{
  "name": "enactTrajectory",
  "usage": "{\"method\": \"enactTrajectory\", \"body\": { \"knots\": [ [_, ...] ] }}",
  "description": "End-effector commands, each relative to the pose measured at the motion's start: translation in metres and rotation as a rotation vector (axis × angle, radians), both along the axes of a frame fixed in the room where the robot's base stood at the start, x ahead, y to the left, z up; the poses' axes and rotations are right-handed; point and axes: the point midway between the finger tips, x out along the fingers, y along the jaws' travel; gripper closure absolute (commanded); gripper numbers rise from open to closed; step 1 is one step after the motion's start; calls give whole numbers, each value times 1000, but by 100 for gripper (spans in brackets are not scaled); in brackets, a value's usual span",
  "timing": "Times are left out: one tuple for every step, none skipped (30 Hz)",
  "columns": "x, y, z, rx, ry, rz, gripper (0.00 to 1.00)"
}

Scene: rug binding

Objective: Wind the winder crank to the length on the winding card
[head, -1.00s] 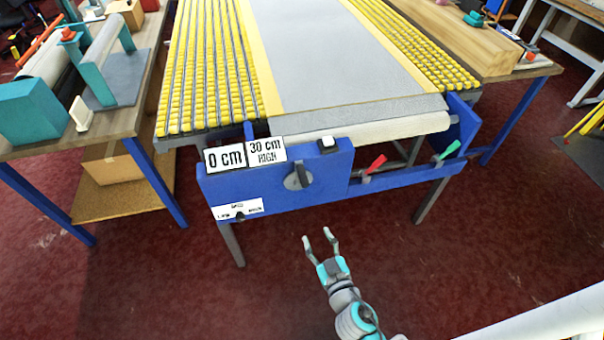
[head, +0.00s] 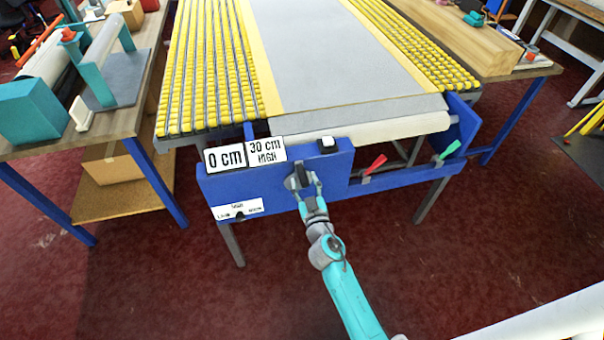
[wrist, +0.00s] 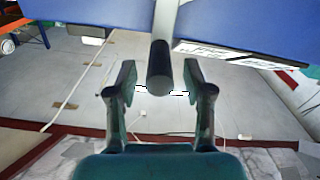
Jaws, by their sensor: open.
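The winder crank (head: 299,177) is a grey disc with a black handle on the front of the blue winder housing (head: 335,167). In the wrist view the crank's black handle (wrist: 159,66) sits between the fingertips of my gripper (wrist: 159,82), with a gap on each side. My gripper also shows in the head view (head: 307,188), open and right at the crank.
A white button (head: 327,142) tops the housing. A red lever (head: 376,163) and a green lever (head: 449,150) stand to the right. Grey cloth with yellow edges (head: 325,60) runs back over the table. The red floor in front is clear.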

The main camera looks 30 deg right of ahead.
Motion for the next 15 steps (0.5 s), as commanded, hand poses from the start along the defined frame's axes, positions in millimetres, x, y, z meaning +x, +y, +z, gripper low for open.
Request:
{"method": "enactTrajectory", "body": {
  "knots": [
    [8,-3,1,0,-1,-1,48],
    [12,-4,1,1,-1,-1,48],
    [16,-5,1,1,-1,-1,48],
    [19,-6,0,0,0,-1,48],
    [22,-7,0,-1,0,-1,48],
    [25,-8,0,-1,-1,-1,48],
    [28,-8,1,0,-1,-1,48],
    [29,-9,0,0,0,-1,48],
    [31,-9,0,1,1,0,48],
    [32,-9,0,1,1,0,48],
    [33,-10,0,1,1,0,48],
    [33,-10,0,1,1,0,48],
    [34,-10,0,1,1,0,48],
    [34,-10,0,0,1,0,48],
    [34,-10,0,0,1,0,48]
  ]
}}
